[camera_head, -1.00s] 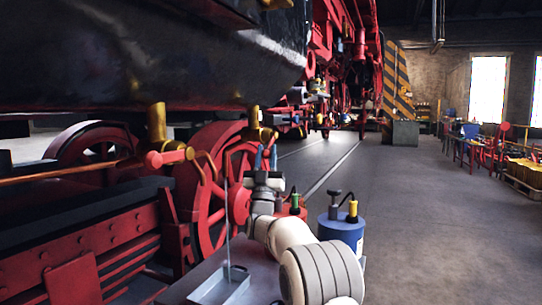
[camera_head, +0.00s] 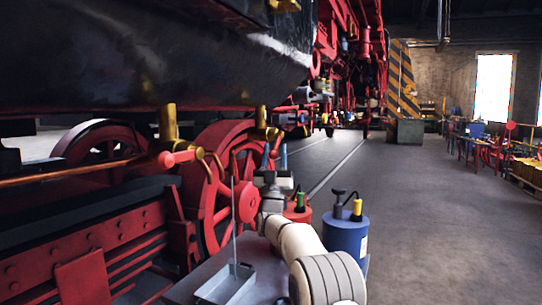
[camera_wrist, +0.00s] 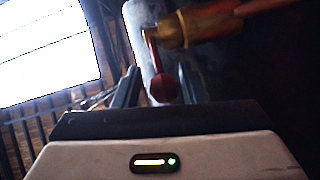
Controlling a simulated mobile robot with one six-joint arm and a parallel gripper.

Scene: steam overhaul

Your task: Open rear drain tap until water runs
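A brass drain tap (camera_head: 262,128) hangs under the dark boiler side, with a short red lever below it. In the wrist view, the brass tap body (camera_wrist: 200,24) crosses the top, and its red lever hangs down to a round red knob (camera_wrist: 163,88). My gripper (camera_head: 276,157) points up just below this tap. It also shows in the wrist view (camera_wrist: 158,85), open, with the knob appearing between its two fingers. I cannot tell whether the fingers touch it. A second brass tap (camera_head: 168,125) with a red knob is nearer, at the left.
Red wheels (camera_head: 222,185) and frame parts stand close left of my arm. A grey tray (camera_head: 228,284), a blue can (camera_head: 345,236) and a red can (camera_head: 298,210) stand around my arm. Open floor (camera_head: 420,230) lies to the right.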

